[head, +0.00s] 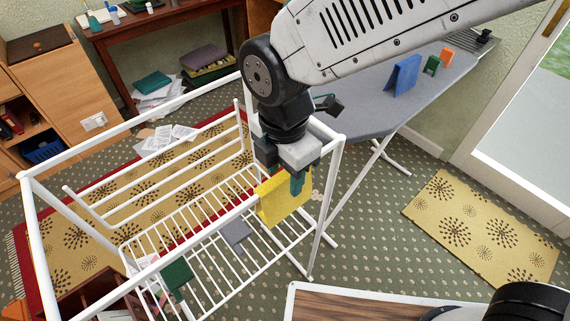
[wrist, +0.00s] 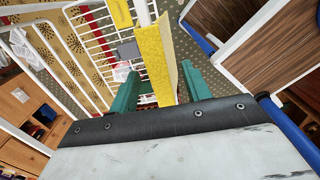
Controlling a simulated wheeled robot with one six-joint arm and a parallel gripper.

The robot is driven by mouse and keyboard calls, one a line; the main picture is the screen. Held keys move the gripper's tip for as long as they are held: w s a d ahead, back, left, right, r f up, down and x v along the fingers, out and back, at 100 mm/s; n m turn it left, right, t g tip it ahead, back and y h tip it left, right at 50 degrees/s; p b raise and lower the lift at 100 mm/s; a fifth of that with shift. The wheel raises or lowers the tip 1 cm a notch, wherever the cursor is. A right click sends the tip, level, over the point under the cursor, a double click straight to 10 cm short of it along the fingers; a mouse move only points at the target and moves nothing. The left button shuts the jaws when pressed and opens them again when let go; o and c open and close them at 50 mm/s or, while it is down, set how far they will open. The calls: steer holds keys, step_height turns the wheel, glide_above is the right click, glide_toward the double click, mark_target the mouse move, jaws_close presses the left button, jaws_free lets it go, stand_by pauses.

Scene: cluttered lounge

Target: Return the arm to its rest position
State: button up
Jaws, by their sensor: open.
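My arm reaches down from the upper right in the head view to my gripper (head: 297,184) at the near-right rail of the white drying rack (head: 112,298). A yellow cloth (head: 285,207) hangs folded over that rail. In the wrist view the yellow cloth (wrist: 152,62) lies between the two teal fingers of my gripper (wrist: 160,73). The fingers stand apart on either side of it, with gaps showing. Whether a finger touches the cloth I cannot tell.
A grey cloth (head: 235,236) and a green one (head: 177,276) are lower on the rack. The ironing board (head: 362,113), bearing a blue standing piece (head: 403,75), is behind my arm. A wood-topped table (head: 335,305) is at front.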

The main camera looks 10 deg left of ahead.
step_height(320, 180, up, 7)
steer(key=shift+r, duration=0.1)
steer(key=shift+s+d+m, duration=0.15)
steer(key=shift+d+m, duration=0.05)
steer(key=shift+m, duration=0.8)
steer(key=s+d+r+m, duration=0.2)
steer(key=d+m, duration=1.1)
steer(key=d, duration=0.3)
steer(key=s+d+r+m+t, duration=0.1)
steer(key=s+d+r+m, duration=0.1)
steer(key=d+m, duration=1.1)
steer(key=s+d, duration=0.1)
steer(key=d, duration=0.1)
steer(key=shift+s+d, duration=0.25)
steer(key=shift+d, duration=0.15)
